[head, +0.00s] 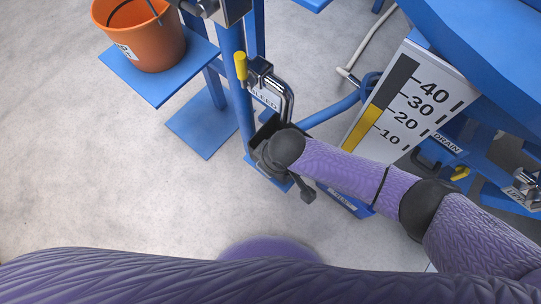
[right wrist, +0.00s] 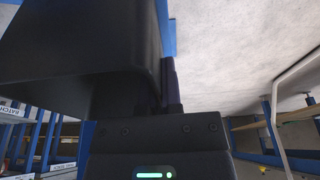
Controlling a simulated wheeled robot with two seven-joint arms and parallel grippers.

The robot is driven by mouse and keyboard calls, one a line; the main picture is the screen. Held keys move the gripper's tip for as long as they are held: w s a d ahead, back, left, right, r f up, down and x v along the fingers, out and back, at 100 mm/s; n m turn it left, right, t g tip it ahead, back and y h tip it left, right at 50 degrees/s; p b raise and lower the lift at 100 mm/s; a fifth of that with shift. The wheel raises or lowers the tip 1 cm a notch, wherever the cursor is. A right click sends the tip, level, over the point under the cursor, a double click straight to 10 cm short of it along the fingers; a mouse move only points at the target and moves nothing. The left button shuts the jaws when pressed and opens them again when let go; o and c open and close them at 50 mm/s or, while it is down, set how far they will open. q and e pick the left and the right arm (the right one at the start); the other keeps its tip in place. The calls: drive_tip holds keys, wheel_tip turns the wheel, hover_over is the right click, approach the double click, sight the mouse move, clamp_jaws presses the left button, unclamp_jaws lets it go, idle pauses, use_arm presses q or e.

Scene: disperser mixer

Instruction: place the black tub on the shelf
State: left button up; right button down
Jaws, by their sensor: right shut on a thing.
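The black tub (head: 263,129) is below the bent metal spout of the tap labelled BLEED (head: 265,95) in the head view, partly hidden by my right wrist. My right gripper (head: 272,156) is shut on the tub. In the right wrist view the tub (right wrist: 75,50) fills the upper left, with the gripper (right wrist: 168,85) at its wall. A blue ledge (head: 262,178) shows just under the tub; I cannot tell whether they touch. My left arm crosses the bottom of the head view, its gripper out of sight.
An orange bucket (head: 148,38) stands on a blue shelf (head: 122,72) at upper left. A lower blue plate (head: 200,128) lies beside the blue post (head: 237,90). A level gauge (head: 400,110) and DRAIN-labelled blue frame are at right. The left floor is clear.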

drive_tip(key=shift+f, duration=0.15)
drive_tip(key=c, duration=0.8)
unclamp_jaws()
drive_tip(key=shift+r, duration=0.25)
drive_tip(key=p+v, duration=0.8)
drive_tip(key=v, duration=0.3)
drive_tip(key=shift+w+p, duration=0.1)
drive_tip(key=shift+p, duration=0.3)
drive_tip(key=shift+d+r, duration=0.1)
drive_tip(key=shift+r, duration=0.3)
drive_tip(key=shift+r+p, duration=0.1)
drive_tip(key=shift+p, duration=0.2)
use_arm(q)
drive_tip(key=w+r+t, duration=0.1)
drive_tip(key=w+r, duration=0.2)
drive_tip(key=r, duration=0.4)
drive_tip(key=shift+w+d+r, duration=0.15)
drive_tip(key=shift+r, duration=0.2)
